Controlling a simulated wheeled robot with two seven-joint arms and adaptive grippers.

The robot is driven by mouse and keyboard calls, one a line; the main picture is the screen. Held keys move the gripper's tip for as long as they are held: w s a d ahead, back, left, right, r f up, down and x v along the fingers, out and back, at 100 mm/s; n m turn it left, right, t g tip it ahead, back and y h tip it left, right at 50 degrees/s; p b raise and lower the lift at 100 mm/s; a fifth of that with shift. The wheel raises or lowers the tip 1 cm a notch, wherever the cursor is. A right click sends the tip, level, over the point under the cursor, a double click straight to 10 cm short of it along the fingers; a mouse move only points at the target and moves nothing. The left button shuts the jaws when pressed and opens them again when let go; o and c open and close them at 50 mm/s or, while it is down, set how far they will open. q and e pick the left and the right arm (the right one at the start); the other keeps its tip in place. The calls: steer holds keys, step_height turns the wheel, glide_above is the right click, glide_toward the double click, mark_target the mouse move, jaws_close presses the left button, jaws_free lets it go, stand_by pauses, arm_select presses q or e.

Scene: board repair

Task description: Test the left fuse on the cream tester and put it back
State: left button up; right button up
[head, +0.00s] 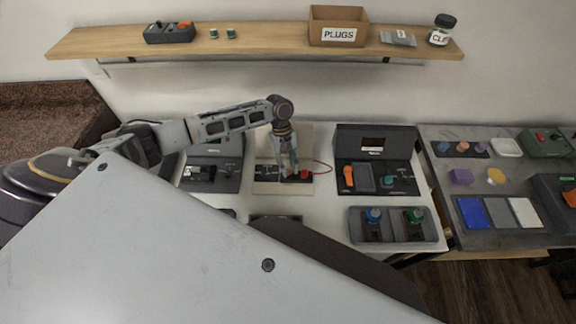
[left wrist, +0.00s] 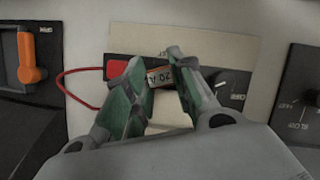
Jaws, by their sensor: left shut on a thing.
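The cream tester (head: 267,186) lies on the white bench in the middle of the head view. It has a dark strip and a red block (head: 304,174) with a red wire. In the left wrist view, the tester (left wrist: 222,48) shows behind the fingers, with the red block (left wrist: 117,69) beside them. My left gripper (head: 290,174) points down over the dark strip. Its green-padded fingers (left wrist: 160,85) are shut on a small labelled fuse (left wrist: 160,77). The fuse is at the strip; I cannot tell whether it touches the contacts. My right gripper is not in view.
A dark unit with an orange lever (head: 348,176) stands right of the tester, another dark unit (head: 212,178) left. A tray (head: 440,236) with blue and green-topped parts is at front right. A shelf (head: 270,40) runs above. My own pale body part covers the foreground.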

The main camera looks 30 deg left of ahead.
arm_select(q)
steer(key=shift+p, duration=0.3)
stand_by(0.5)
steer(key=shift+p, duration=0.45)
stand_by(0.4)
stand_by(0.7)
steer(key=shift+f+p, duration=0.4)
stand_by(0.8)
steer(key=shift+f+p, duration=0.15)
steer(key=shift+p, duration=0.4)
stand_by(0.4)
steer(key=shift+f, duration=0.5)
stand_by(1.3)
steer(key=o, duration=0.9)
